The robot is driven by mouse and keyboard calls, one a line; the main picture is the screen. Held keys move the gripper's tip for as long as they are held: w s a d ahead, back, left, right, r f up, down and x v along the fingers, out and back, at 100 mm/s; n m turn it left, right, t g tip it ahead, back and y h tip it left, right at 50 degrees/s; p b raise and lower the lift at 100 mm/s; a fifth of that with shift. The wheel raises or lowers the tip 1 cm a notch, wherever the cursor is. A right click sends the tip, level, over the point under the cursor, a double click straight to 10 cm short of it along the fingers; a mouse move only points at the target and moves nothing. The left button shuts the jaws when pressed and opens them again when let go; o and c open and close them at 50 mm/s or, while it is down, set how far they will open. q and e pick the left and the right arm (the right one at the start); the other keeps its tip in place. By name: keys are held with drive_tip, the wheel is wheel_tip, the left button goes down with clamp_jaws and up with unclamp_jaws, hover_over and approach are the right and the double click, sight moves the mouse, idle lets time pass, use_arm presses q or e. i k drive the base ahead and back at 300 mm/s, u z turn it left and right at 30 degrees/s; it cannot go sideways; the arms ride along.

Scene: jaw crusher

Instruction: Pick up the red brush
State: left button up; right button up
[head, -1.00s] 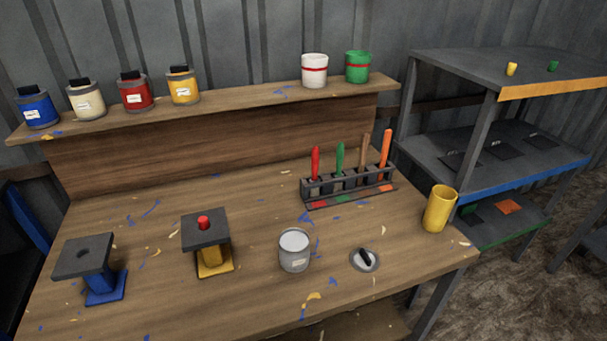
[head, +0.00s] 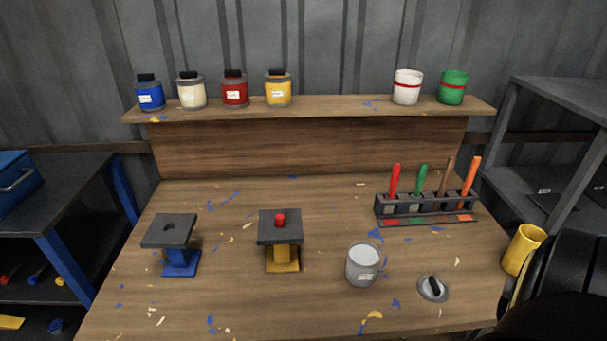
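The red brush (head: 395,181) stands upright, handle up, in the leftmost slot of the dark brush rack (head: 425,214) at the right back of the wooden workbench. Beside it in the rack stand a green brush (head: 419,181), a brown one (head: 446,177) and an orange one (head: 470,176). A dark, rounded part that looks like my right arm fills the lower right corner, in front of the bench's right end. Neither gripper's fingers show.
An open grey can (head: 362,266) and a round lid (head: 433,289) lie in front of the rack. A yellow cup (head: 523,249) stands at the right edge. A blue stand (head: 179,260) and a yellow stand (head: 283,258) with a red knob are further left. Paint jars line the shelf (head: 330,106).

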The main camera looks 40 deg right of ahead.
sight(395, 178)
drive_tip(key=u, duration=1.3)
drive_tip(key=k, duration=1.6)
drive_tip(key=z, duration=1.35)
